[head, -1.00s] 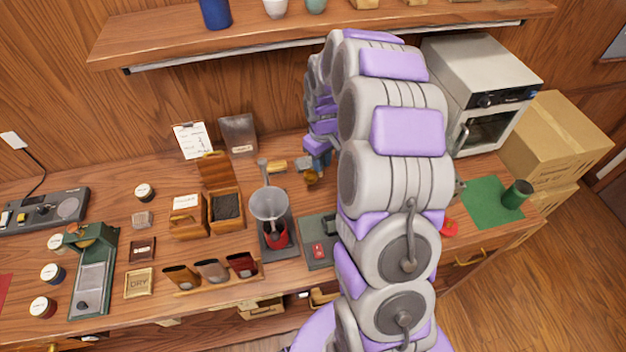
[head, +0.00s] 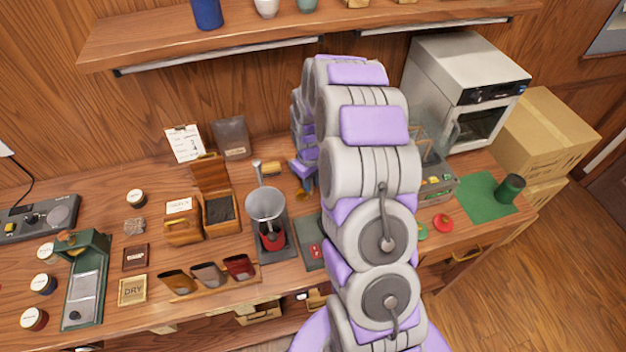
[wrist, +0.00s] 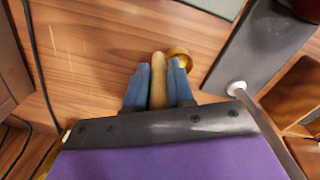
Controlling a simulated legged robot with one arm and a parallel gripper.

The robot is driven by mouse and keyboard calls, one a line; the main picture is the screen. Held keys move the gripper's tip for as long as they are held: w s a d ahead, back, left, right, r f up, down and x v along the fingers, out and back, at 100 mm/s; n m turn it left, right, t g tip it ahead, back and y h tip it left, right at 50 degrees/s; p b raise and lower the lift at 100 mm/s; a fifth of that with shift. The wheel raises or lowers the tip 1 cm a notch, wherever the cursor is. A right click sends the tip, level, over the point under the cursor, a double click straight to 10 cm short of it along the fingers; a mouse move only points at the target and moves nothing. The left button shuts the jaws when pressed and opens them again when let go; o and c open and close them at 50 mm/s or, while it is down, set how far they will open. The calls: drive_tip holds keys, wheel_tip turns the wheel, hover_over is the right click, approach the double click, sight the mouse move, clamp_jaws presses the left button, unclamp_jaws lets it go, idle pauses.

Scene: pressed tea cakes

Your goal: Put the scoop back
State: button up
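The scoop has a tan wooden handle and a brass bowl (wrist: 180,56). In the wrist view my gripper (wrist: 158,76) has its blue fingers closed on both sides of the scoop's handle (wrist: 158,82), and the bowl shows past the fingertips, over the bare wooden counter. In the head view my gripper (head: 308,188) is low behind my arm, right of the funnel, and the scoop is mostly hidden there. I cannot tell whether the scoop touches the counter.
A metal funnel (head: 265,204) on a dark stand is left of my gripper. An open wooden box (head: 205,226) of dark tea and several small cups (head: 208,276) are further left. A grey oven (head: 470,85) is at right. A shelf (head: 150,42) overhangs the back.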

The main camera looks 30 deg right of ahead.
drive_tip(key=o, duration=0.4)
drive_tip(key=shift+a+r, duration=0.1)
drive_tip(key=shift+a, duration=0.45)
drive_tip(key=shift+c, duration=0.2)
drive_tip(key=shift+d, duration=0.8)
drive_tip(key=shift+d+r, duration=0.15)
drive_tip(key=r, duration=0.2)
drive_tip(key=a+r, duration=0.1)
drive_tip(key=r, duration=0.1)
drive_tip(key=r+p, duration=0.1)
drive_tip(key=r, duration=0.2)
drive_tip(key=shift+w+a, duration=0.1)
drive_tip(key=shift+a, duration=0.15)
drive_tip(key=r, duration=0.4)
drive_tip(key=shift+d, duration=0.35)
drive_tip(key=shift+s+d+r, duration=0.1)
drive_tip(key=shift+s+r, duration=0.1)
drive_tip(key=shift+r, duration=0.15)
drive_tip(key=s+a+r, duration=0.9)
drive_tip(key=s+a, duration=0.1)
drive_tip(key=s, duration=0.3)
drive_tip(key=s+a+r+m+g, duration=0.1)
drive_tip(key=s+a, duration=0.1)
drive_tip(key=s, duration=0.9)
drive_tip(key=s+a+r+m, duration=0.1)
drive_tip(key=s+r+m, duration=0.1)
drive_tip(key=s, duration=0.8)
drive_tip(key=shift+s+a+r+g, duration=0.2)
drive_tip(key=shift+s+a+g, duration=0.15)
drive_tip(key=shift+a+g, duration=0.05)
